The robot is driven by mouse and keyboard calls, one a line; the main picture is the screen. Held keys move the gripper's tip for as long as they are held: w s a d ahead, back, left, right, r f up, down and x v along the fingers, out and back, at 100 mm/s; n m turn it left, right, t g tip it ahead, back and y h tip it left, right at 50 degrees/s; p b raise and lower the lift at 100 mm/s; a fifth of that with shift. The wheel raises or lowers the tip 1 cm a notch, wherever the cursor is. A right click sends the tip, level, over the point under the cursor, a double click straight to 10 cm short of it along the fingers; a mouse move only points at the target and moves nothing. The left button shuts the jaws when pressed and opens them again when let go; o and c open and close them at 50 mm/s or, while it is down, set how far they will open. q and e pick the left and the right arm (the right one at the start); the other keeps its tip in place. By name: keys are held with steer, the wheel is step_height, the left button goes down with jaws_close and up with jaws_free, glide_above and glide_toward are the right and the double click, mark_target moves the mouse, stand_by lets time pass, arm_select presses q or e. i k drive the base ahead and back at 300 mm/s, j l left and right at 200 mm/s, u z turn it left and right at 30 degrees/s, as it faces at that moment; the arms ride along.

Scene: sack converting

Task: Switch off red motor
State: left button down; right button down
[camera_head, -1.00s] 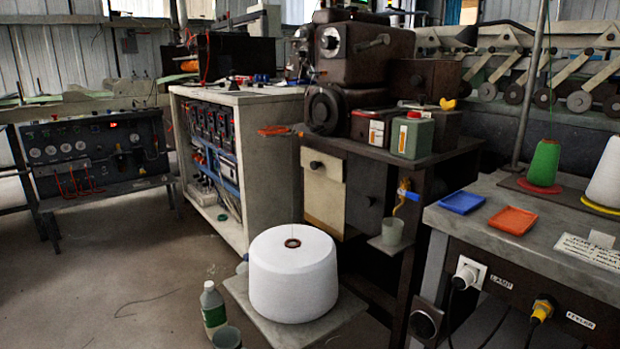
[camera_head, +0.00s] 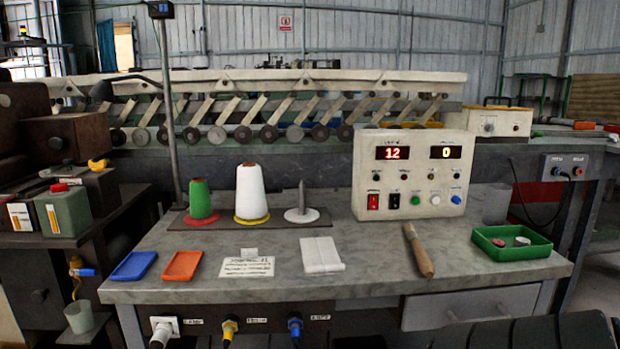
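A beige control box (camera_head: 410,210) stands at the back of the grey workbench. It has two red number displays, the left reading 12 and the right reading 0. A green knob (camera_head: 415,200), a white knob (camera_head: 435,200) and a blue knob (camera_head: 456,199) follow to the right. I cannot tell which way the rockers are tipped. No motor is clearly identifiable. Neither gripper is in view.
The workbench (camera_head: 330,275) holds a green cone (camera_head: 201,199), a white cone (camera_head: 250,192), an empty spindle (camera_head: 301,200), blue (camera_head: 134,266) and orange (camera_head: 182,265) trays, a wooden-handled tool (camera_head: 418,250) and a green tray (camera_head: 512,231). Plugs (camera_head: 230,328) sit along its front.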

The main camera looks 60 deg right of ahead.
mark_target(373, 200)
steer(key=z, duration=1.85)
